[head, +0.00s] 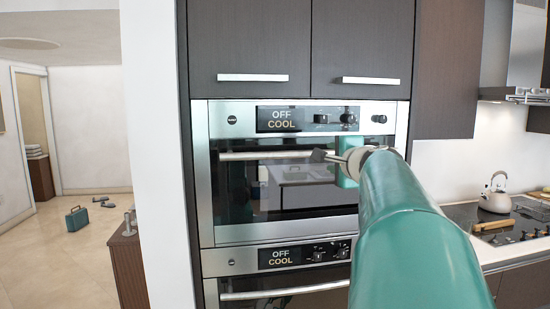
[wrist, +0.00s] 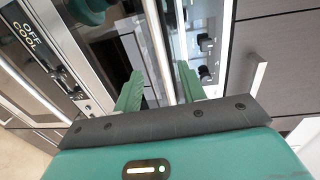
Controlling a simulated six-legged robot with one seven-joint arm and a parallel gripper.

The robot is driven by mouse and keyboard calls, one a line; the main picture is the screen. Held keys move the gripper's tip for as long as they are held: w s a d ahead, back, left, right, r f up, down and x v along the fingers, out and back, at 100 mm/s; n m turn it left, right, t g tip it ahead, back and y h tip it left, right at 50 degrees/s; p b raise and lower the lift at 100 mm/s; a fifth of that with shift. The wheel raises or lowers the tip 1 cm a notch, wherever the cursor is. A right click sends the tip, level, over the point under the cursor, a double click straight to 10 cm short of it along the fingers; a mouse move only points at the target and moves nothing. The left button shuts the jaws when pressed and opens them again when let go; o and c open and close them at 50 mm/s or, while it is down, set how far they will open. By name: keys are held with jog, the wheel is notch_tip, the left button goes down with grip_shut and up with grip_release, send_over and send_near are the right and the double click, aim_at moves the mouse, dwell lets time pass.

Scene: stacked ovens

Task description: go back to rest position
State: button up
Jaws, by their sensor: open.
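My gripper (head: 325,157) is in front of the upper oven (head: 230,185), near its horizontal door handle (head: 250,155). The upper oven's door looks shut. In the wrist view my gripper (wrist: 159,88) has two green fingers spread apart. A pale bar (wrist: 158,45) shows between them; I cannot tell whether they touch it. No held object shows. My green arm covers the right side of the ovens in the head view. The lower oven (head: 235,262) is partly in view, with its handle (head: 285,291) at the bottom.
Dark cabinets (head: 250,40) with bar handles are above the ovens. A counter with a kettle (head: 494,197) and a hob (head: 510,222) is at the right. A white wall (head: 155,150) borders the ovens on the left. Open floor (head: 60,250) with a green case (head: 77,219) lies beyond.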

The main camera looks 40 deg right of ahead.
dwell(0.4)
jog(key=w+a+f+n+g+y, duration=0.15)
jog(key=a+f+n+y, duration=0.4)
jog(key=a, duration=0.95)
jog(key=w+a+f+n+g+y, duration=0.1)
jog(key=a+f+n+g+y, duration=0.15)
jog(key=a+f+n, duration=0.7)
jog(key=s+a+f+n+g, duration=0.5)
jog(key=s+a+f+n, duration=0.4)
jog(key=s+a+f, duration=0.4)
jog(key=a+f, duration=0.3)
jog(key=a, duration=0.1)
jog(key=shift+s+a+f, duration=0.35)
jog(key=shift+s+a, duration=0.05)
